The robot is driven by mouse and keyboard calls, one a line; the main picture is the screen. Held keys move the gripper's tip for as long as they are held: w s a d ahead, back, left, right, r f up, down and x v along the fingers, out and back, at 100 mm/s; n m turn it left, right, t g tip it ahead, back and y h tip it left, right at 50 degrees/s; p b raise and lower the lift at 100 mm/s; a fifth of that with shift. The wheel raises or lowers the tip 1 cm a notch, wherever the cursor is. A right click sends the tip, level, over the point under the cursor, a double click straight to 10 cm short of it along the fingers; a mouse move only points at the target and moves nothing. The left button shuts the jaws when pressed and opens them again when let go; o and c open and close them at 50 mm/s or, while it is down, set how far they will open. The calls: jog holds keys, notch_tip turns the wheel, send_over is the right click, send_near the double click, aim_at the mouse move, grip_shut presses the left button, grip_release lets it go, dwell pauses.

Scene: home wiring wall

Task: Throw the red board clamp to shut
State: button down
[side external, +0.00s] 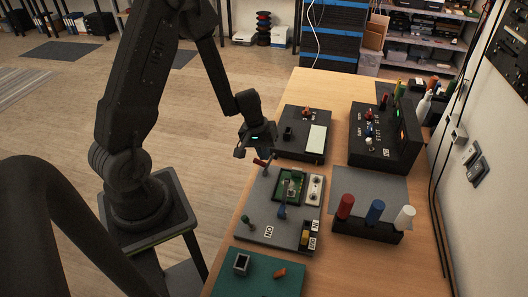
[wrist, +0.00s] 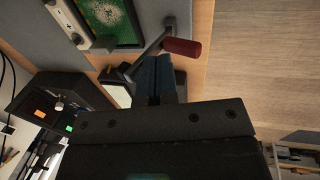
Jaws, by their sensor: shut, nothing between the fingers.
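The red board clamp shows as a red handle (side external: 261,162) at the far left corner of the grey board fixture (side external: 262,205). The green circuit board (side external: 289,187) lies in a dark frame on the fixture. My gripper (side external: 262,150) is just above and beside the handle in the side view. In the wrist view my gripper's fingertips (wrist: 153,66) are together, empty, and close to the lever and handle. I cannot tell whether they touch.
A blue-handled lever (side external: 282,211) and a green-handled lever (side external: 245,219) stand on the same fixture. A dark box with a pale panel (side external: 317,138) lies behind it. Red, blue and white handles (side external: 375,211) stand upright at the right.

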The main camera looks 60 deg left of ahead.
aim_at(275, 154)
jog(key=shift+w+d, duration=0.35)
dwell(0.3)
jog(key=shift+w+d, duration=0.25)
jog(key=shift+d, duration=0.05)
jog(key=shift+w+d+f, duration=0.3)
jog(key=shift+w+d, duration=0.35)
jog(key=shift+w+d+f, duration=0.7)
jog(key=shift+f, duration=0.05)
jog(key=shift+w+d+f, duration=0.3)
jog(key=shift+f, duration=0.3)
jog(key=shift+f, duration=0.15)
jog(key=shift+s+a+f, duration=0.15)
jog(key=shift+s+a, duration=0.45)
jog(key=shift+s, duration=0.1)
